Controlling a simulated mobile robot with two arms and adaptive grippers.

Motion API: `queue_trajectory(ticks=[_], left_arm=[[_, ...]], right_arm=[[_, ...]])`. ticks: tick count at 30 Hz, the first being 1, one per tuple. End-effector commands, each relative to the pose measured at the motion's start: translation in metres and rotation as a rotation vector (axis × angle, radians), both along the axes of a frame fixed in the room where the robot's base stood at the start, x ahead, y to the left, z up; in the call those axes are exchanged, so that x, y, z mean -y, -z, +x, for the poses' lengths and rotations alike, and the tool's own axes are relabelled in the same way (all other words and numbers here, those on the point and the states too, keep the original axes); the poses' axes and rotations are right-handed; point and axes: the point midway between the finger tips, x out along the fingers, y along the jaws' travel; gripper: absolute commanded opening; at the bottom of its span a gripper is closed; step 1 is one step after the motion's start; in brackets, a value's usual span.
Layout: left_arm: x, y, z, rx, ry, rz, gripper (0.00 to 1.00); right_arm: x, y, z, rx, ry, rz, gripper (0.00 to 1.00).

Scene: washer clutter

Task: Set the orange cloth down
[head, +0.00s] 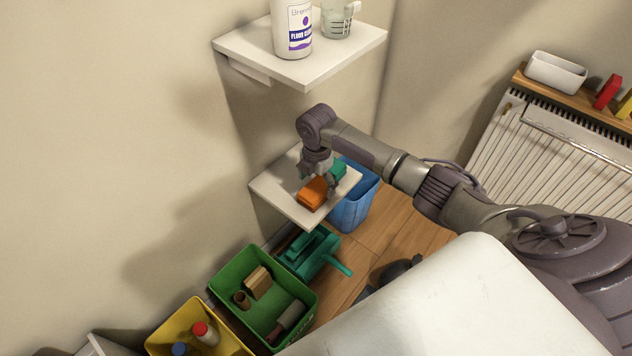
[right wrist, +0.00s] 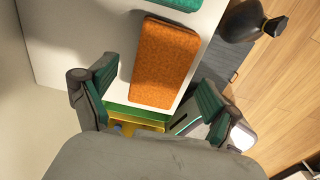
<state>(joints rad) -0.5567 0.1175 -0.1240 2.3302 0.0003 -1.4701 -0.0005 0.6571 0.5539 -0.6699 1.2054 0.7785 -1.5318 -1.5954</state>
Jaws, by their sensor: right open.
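The orange cloth (head: 312,194), a folded block, lies on the lower white wall shelf (head: 275,190). In the right wrist view the orange cloth (right wrist: 165,62) lies flat on the white shelf (right wrist: 75,45), partly between and beyond the fingers. My right gripper (head: 318,178) is just over the cloth in the head view. It is open in the right wrist view (right wrist: 157,80), with a finger on each side and gaps to the cloth. Whether any part touches the cloth is unclear. My left gripper is not in view.
A teal cloth (head: 338,171) lies beside the orange one. An upper shelf (head: 345,55) holds a bottle (head: 293,28) and a measuring cup (head: 338,20).

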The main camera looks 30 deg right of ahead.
Motion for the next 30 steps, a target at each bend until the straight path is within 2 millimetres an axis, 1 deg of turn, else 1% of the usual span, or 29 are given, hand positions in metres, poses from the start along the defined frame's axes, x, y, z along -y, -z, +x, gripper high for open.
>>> queue_trajectory(ticks=[2, 6, 13, 16, 18, 20, 23, 24, 25, 27, 29, 30], left_arm=[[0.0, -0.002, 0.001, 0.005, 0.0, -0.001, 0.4], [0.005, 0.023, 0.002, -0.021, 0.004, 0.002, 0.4], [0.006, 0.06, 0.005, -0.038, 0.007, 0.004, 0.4], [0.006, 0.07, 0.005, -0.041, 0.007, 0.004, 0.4], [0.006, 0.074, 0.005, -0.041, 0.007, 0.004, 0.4], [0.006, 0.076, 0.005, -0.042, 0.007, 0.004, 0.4], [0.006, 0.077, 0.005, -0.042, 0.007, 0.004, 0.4], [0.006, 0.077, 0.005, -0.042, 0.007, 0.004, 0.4], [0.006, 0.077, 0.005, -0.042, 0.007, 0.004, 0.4], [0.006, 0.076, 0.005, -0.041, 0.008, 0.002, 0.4], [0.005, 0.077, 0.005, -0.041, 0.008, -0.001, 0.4], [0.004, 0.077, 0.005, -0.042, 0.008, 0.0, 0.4]], right_arm=[[0.0, -0.006, 0.0, 0.001, 0.0, -0.001, 0.89], [0.0, -0.026, 0.001, 0.003, -0.001, -0.001, 0.89], [0.0, -0.062, 0.001, 0.002, 0.0, 0.0, 0.89], [-0.001, -0.071, 0.0, 0.001, 0.0, 0.0, 0.89], [-0.006, -0.07, -0.003, 0.005, 0.007, 0.005, 0.89], [-0.018, -0.064, -0.008, 0.015, 0.025, 0.016, 0.89], [-0.055, -0.044, -0.027, 0.057, 0.099, 0.055, 0.89], [-0.073, -0.036, -0.038, 0.083, 0.15, 0.083, 0.89], [-0.088, -0.031, -0.047, 0.103, 0.194, 0.108, 0.89], [-0.119, -0.024, -0.068, 0.155, 0.325, 0.178, 0.89], [-0.139, -0.021, -0.088, 0.189, 0.46, 0.242, 0.89], [-0.147, -0.018, -0.101, 0.203, 0.56, 0.278, 0.89]])
